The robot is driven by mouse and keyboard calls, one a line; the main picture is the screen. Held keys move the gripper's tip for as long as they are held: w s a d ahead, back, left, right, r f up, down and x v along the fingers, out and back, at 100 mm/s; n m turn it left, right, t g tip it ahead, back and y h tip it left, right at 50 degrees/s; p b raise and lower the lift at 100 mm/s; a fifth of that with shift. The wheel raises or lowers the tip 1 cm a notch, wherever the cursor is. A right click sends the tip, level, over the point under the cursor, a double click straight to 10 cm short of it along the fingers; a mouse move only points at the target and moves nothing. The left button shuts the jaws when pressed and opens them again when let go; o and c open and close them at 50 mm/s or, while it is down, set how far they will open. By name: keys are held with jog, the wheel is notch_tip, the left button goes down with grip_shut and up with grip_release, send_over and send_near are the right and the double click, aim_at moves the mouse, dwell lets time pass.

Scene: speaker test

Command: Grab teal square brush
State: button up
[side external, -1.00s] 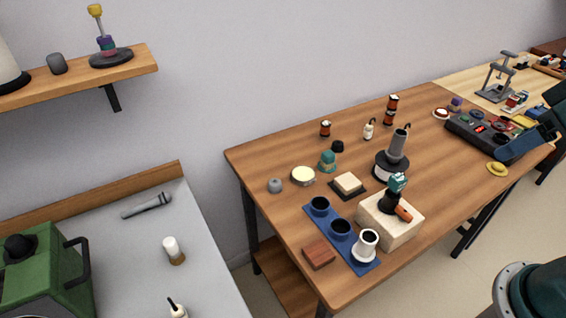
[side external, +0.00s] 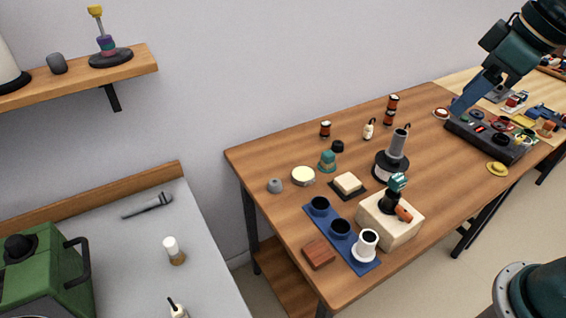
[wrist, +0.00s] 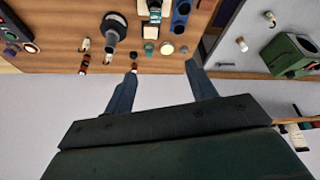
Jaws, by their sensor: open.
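A small teal piece with a tan band (side external: 327,161), which looks like the teal brush, stands on the wooden table, left of the dark round stand. It also shows in the wrist view (wrist: 149,48), beyond my fingertips. Its bristles are too small to make out. A second teal-topped item (side external: 398,182) stands on a pale wood block. My gripper (side external: 458,108) is high over the right part of the table, well away from both. In the wrist view my gripper (wrist: 161,69) has its fingers spread, with nothing between them.
A dark round stand with a grey cylinder (side external: 392,165) rises beside the teal piece. A cream disc (side external: 303,176), a tan block on a dark mat (side external: 347,183) and a blue tray with cups (side external: 340,240) are close. A black control box (side external: 490,135) lies at right.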

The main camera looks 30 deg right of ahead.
jog(key=w+n+g+y, duration=0.1)
jog(key=w+n, duration=0.3)
jog(key=w, duration=0.8)
jog(key=n+g+y, duration=0.2)
jog(key=n, duration=0.5)
send_over(329, 153)
jog(key=s+d, duration=0.2)
jog(key=s, duration=0.2)
notch_tip(329, 153, down, 12)
jog(key=w+d+f+n+g, duration=0.1)
jog(key=w+d+f+n, duration=0.2)
jog(key=f, duration=0.7)
jog(key=shift+w+f+g, duration=0.3)
jog(key=shift+w, duration=0.45)
jog(key=shift+y, duration=0.3)
jog(key=shift+x, duration=4.3)
jog(key=shift+s+x, duration=0.15)
jog(key=shift+x, duration=1.1)
jog(key=shift+s+x, duration=0.1)
jog(key=shift+x, duration=1.2)
